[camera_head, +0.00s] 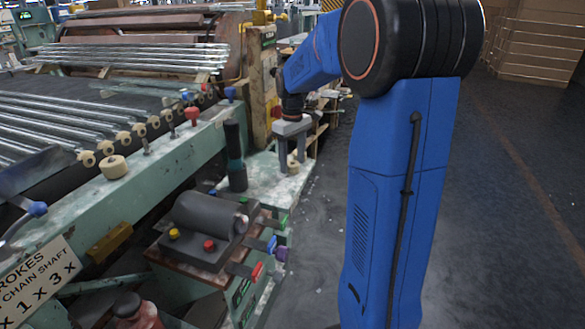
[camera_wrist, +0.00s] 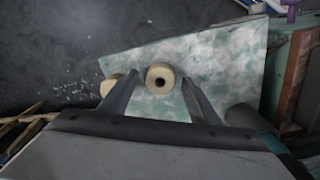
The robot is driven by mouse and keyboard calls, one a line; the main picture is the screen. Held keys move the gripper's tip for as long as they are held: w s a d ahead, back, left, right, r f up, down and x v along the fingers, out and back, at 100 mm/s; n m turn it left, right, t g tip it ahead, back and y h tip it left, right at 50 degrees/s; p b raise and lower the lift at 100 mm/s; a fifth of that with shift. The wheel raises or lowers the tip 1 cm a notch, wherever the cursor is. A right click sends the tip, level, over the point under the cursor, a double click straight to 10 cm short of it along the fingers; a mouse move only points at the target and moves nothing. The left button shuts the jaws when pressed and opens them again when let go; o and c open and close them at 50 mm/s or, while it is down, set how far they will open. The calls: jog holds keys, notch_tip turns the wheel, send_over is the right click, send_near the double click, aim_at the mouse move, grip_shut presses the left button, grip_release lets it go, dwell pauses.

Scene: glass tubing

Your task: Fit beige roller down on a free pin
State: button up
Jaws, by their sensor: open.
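My gripper (camera_head: 292,162) is open and points down over the pale green ledge (camera_head: 265,177) in the head view. In the wrist view a beige roller (camera_wrist: 160,70) with a dark centre hole lies on the ledge between my spread fingers (camera_wrist: 160,84), with a gap to each. A second beige roller (camera_wrist: 109,80) is partly hidden behind the left finger, at the ledge's edge. In the head view another beige roller (camera_head: 113,167) sits on the green machine rail (camera_head: 170,160). A small upright grey pin (camera_head: 146,146) stands on the rail, apparently bare.
A dark upright cylinder (camera_head: 235,157) stands left of my gripper. Glass tubes (camera_head: 60,118) lie on the conveyor, with several beige rollers (camera_head: 104,147) along their ends. A grey motor housing (camera_head: 205,228) with coloured knobs is in front. Open floor (camera_head: 510,190) lies right.

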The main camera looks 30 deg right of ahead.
jog(key=c, duration=1.2)
jog(key=shift+o, duration=0.2)
jog(key=shift+r, duration=0.1)
